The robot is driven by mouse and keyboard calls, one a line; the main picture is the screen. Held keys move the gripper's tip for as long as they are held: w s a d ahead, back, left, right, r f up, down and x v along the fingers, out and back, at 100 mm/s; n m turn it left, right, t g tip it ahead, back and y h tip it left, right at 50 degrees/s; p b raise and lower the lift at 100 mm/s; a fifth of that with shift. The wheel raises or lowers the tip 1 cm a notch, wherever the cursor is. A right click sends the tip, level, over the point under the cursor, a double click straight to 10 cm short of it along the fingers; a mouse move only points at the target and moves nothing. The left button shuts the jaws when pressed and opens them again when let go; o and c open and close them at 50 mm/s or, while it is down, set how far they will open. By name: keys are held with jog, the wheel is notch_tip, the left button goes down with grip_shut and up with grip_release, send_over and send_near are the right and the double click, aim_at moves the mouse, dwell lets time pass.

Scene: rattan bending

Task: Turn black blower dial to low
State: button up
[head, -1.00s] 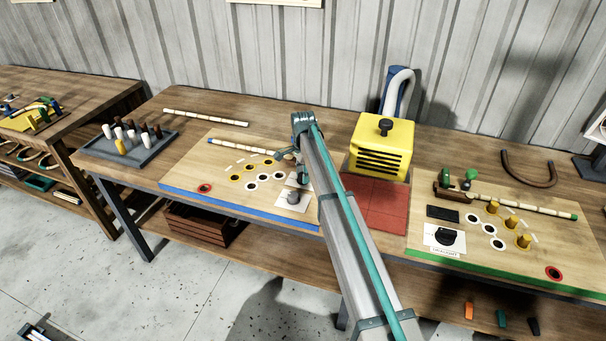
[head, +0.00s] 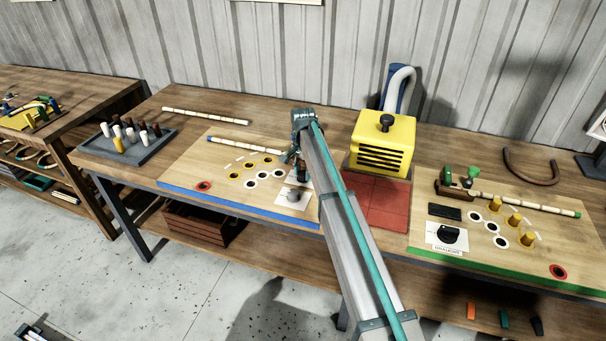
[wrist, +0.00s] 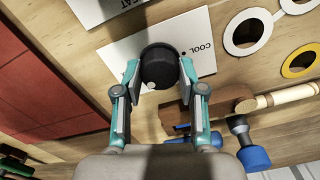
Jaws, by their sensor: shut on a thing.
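The black dial (wrist: 158,66) sits on a white card (wrist: 190,50) printed COOL in the wrist view. A pale dot marks the dial's lower left side; COOL is printed to its right. My gripper (wrist: 158,74) has one teal finger on each side of the dial and is shut on it.
A yellow blower (head: 382,143) stands behind a red mat (head: 376,207), right of my arm. A wooden block (wrist: 218,104) and blue clamps (wrist: 250,153) lie close to my right finger in the wrist view. Another black dial (head: 447,235) is on the green-edged board.

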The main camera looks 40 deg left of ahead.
aim_at(303, 173)
jog(key=n+b, duration=0.1)
jog(key=n, duration=0.3)
jog(key=shift+n, duration=0.3)
jog(key=n+b, duration=0.1)
jog(key=n, duration=0.3)
jog(key=shift+n, duration=0.3)
jog(key=n+b, duration=0.1)
jog(key=n, duration=0.3)
jog(key=shift+n, duration=0.3)
jog(key=n, duration=0.4)
jog(key=shift+n, duration=0.3)
jog(key=o, duration=1.1)
jog(key=shift+o, duration=0.2)
jog(key=shift+r, duration=0.15)
notch_tip(303, 173, up, 12)
